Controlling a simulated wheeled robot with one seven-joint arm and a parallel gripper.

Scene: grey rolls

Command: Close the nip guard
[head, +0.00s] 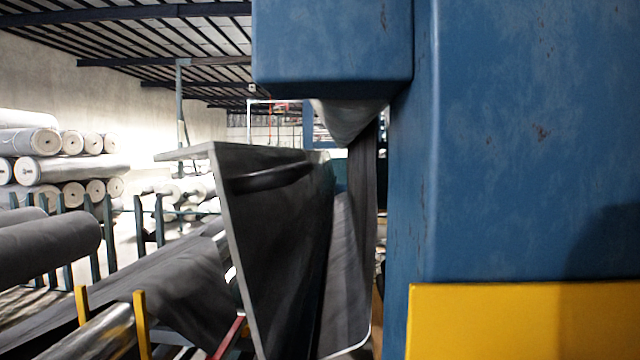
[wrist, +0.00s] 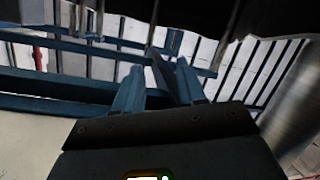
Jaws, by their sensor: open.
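The nip guard (head: 285,270) appears to be the dark grey panel with a pale edge in the middle of the head view. It stands tilted out to the left of the blue machine frame, with a gap behind it. A black bar handle (head: 270,177) runs across its upper part. In the wrist view my gripper (wrist: 158,80) has its two blue fingers spread apart. A dark strip shows between them, and I cannot tell how near it is. The head view does not show my gripper, so its distance to the handle cannot be told.
The blue machine housing (head: 530,150) with a yellow lower panel (head: 520,320) fills the right side. Dark sheet material (head: 180,285) and a dark roll (head: 45,248) lie at the left. Pale rolls (head: 75,170) are stacked behind.

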